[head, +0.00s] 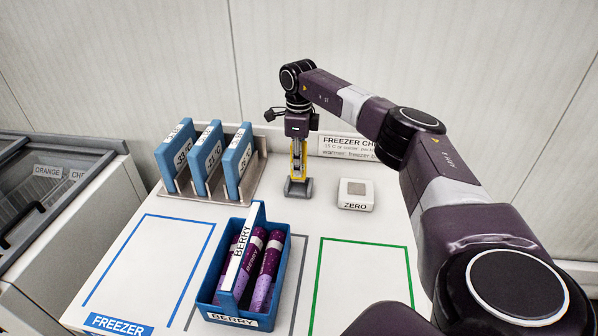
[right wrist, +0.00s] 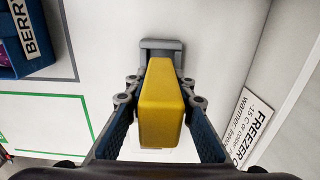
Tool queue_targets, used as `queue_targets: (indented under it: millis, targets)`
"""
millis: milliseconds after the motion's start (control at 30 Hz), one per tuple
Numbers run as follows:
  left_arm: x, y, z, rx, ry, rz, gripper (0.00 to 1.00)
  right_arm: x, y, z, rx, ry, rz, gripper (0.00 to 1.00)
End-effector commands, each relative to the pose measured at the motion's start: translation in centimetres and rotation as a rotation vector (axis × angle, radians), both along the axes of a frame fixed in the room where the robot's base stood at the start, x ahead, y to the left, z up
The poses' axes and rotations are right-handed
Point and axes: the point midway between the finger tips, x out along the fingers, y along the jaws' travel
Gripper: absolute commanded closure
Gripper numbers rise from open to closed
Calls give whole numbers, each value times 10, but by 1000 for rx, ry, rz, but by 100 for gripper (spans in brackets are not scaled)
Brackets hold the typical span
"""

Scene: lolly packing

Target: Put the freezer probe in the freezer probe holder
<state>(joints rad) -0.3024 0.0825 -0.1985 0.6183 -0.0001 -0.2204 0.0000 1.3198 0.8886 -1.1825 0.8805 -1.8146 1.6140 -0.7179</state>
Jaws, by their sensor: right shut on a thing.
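The freezer probe (head: 304,160) is a yellow, narrow block standing upright at the back of the table. It fills the middle of the right wrist view (right wrist: 161,105). My right gripper (head: 298,155) points down from above and is shut on it, with a finger on each side. The grey freezer probe holder (head: 298,188) stands on the table under the probe, and shows just beyond it in the right wrist view (right wrist: 162,45). The probe's lower end is at the holder; I cannot tell how deep it sits. My left gripper is not in view.
A rack (head: 258,178) with several blue packs stands left of the holder. A white ZERO block (head: 356,194) is close on its right. A blue BERRY crate (head: 276,308) with purple tubes is in front. A freezer chest (head: 60,220) stands at the left.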

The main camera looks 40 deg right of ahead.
Motion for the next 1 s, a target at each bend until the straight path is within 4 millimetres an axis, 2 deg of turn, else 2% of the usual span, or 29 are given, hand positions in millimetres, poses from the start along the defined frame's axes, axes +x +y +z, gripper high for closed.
queue_targets:
  millis: [100, 233, 633, 667, 800, 1000]
  targets:
    - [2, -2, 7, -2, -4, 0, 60, -1, 0, -19, 1, 6, 1, 100]
    - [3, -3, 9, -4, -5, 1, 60, -1, 0, -34, 0, 3, 1, 100]
    - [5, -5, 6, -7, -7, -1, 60, -1, 0, -40, 0, 1, 1, 100]
    - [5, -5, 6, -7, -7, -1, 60, -1, 0, -40, 0, 2, 1, 76]
    - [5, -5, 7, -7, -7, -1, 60, -1, 0, -40, 0, 2, 1, 61]
    - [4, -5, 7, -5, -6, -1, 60, -1, 0, -39, 0, 2, 1, 60]
